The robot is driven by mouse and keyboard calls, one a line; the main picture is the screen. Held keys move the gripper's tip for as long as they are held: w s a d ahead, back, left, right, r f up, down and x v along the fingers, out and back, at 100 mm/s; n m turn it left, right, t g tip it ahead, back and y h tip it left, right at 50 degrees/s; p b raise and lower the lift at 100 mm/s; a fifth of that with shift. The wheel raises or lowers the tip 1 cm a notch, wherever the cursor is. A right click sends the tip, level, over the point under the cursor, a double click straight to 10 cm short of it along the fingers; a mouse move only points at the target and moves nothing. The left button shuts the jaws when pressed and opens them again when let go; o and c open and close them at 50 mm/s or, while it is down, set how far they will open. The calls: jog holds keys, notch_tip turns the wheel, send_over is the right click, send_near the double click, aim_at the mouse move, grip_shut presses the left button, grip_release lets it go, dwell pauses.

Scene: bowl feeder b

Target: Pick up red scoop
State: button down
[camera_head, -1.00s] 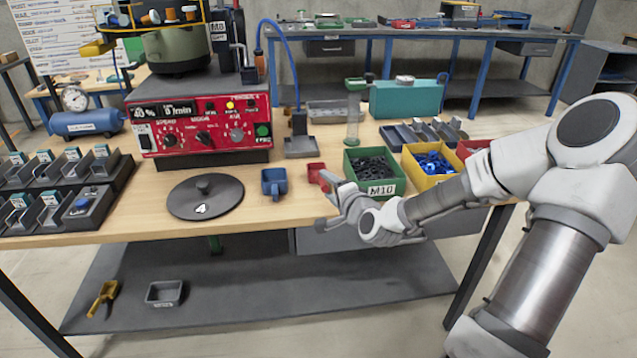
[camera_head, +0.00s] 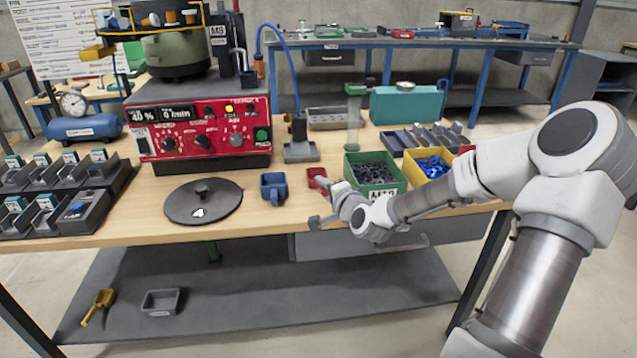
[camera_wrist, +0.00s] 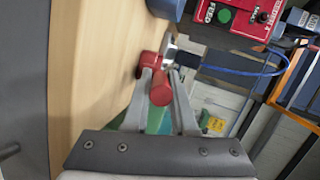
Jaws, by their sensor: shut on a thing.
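The red scoop (camera_head: 317,178) is at the front part of the wooden bench, between the blue scoop and the green bin. My gripper (camera_head: 326,190) is at the red scoop, at the front edge of the bench. In the wrist view the red scoop (camera_wrist: 160,92) has its handle between the two fingers of my gripper (camera_wrist: 163,88), which are shut on it. Its cup (camera_wrist: 147,66) lies just beyond the fingertips. Whether the scoop touches the bench top cannot be told.
A blue scoop (camera_head: 273,187) stands just left of the red one. A green bin (camera_head: 395,185) of dark parts and a yellow bin (camera_head: 413,180) of blue parts stand to the right. A black round lid (camera_head: 203,201) lies further left. A red control box (camera_head: 198,135) stands behind.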

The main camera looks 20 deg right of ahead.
dwell(0.3)
jog(key=shift+r+p, duration=0.35)
jog(key=shift+r, duration=0.2)
notch_tip(320, 180, up, 4)
jog(key=shift+f+p, duration=0.1)
jog(key=shift+p, duration=1)
jog(key=s+d+r+p, duration=0.5)
jog(key=s+d+r, duration=0.1)
jog(key=s, duration=0.3)
jog(key=shift+s+d+p, duration=0.15)
jog(key=shift+d+p, duration=0.15)
jog(key=shift+d, duration=0.2)
